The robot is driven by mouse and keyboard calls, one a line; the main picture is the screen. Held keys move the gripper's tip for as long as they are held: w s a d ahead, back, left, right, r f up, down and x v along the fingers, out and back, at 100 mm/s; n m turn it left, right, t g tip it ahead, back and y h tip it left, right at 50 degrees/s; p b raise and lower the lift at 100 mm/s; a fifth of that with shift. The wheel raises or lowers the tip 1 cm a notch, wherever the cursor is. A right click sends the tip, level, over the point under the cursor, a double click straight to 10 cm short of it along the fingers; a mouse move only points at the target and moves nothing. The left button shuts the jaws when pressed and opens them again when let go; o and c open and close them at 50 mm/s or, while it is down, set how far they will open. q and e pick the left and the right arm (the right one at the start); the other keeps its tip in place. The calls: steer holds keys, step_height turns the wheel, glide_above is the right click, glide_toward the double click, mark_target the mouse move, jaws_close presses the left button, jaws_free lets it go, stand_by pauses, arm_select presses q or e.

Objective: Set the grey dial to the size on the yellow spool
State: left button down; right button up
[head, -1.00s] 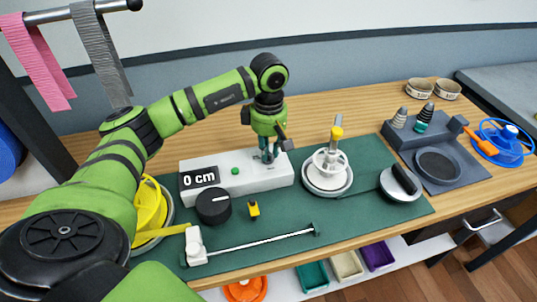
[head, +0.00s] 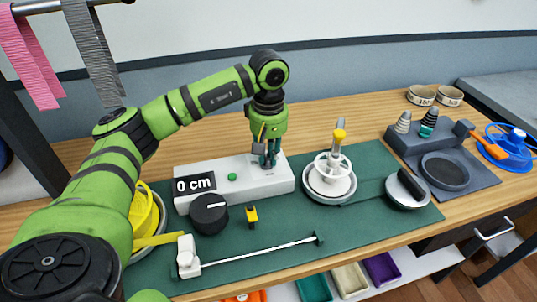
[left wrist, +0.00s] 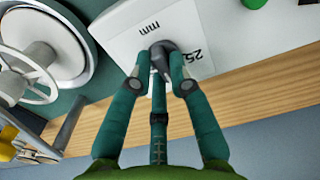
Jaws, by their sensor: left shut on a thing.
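My left gripper (head: 268,162) points down at the right end of the white box (head: 235,185). In the left wrist view my left gripper (left wrist: 162,82) is shut on the grey dial (left wrist: 165,58), with a finger on each side. Beside the dial, the box is printed "mm" and a partly hidden number starting with 25. My right gripper is not in view.
A black dial (head: 209,213) and green button (head: 232,177) are on the box. A white handwheel (head: 333,172), a pressing pad (head: 406,189) and a white clamp with a rod (head: 187,257) are on the green mat (head: 375,215). A blue spool (head: 512,140) is at the right.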

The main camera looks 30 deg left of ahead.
mark_target(268, 156)
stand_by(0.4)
arm_select(q)
steer(key=c, duration=1.1)
jaws_free()
steer(key=shift+c, duration=0.2)
step_height(268, 156, up, 12)
